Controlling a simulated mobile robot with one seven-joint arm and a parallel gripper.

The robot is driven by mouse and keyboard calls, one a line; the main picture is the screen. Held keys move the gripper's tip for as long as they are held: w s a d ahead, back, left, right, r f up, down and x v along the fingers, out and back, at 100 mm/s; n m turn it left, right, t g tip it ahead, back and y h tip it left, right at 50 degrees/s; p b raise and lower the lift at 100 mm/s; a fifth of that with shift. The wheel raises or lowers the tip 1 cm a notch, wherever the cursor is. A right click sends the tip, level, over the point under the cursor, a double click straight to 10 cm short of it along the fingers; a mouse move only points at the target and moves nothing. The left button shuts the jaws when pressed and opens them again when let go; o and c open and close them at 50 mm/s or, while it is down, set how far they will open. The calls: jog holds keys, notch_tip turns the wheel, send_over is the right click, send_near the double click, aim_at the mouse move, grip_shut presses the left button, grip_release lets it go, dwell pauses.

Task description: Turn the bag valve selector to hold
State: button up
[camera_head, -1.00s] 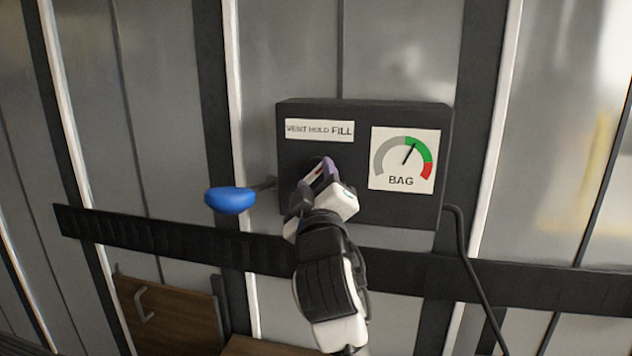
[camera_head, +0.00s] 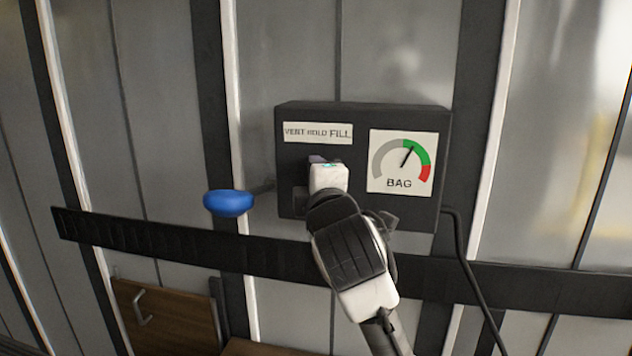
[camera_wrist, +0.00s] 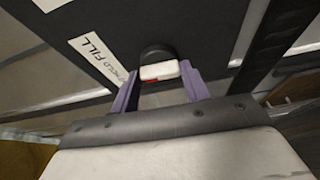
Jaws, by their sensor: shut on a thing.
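The valve box (camera_head: 400,214) is a dark box on the wall with a label (camera_head: 318,132) reading VENT HOLD FILL and a BAG gauge (camera_head: 401,162). My gripper (camera_head: 320,160) is in front of the box below the label and hides the selector in the head view. In the wrist view the selector (camera_wrist: 158,71) is a white bar with a red mark on a round black base. My gripper's purple fingers (camera_wrist: 160,86) are shut on the bar, one on each side. The gauge needle points into the green near its grey edge.
A blue knob (camera_head: 228,203) on a dark stem sticks out left of the box. A dark rail (camera_head: 150,236) crosses the wall below. A cable (camera_head: 462,250) hangs from the box's right side. A wooden panel with a handle (camera_head: 141,306) is at lower left.

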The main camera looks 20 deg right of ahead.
dwell(0.4)
jog(key=o, duration=1)
jog(key=shift+n, duration=0.3)
jog(key=b+v, duration=0.3)
jog(key=v, duration=1)
jog(key=shift+s+r+b, duration=0.1)
jog(key=shift+s+b, duration=0.2)
jog(key=shift+s, duration=0.1)
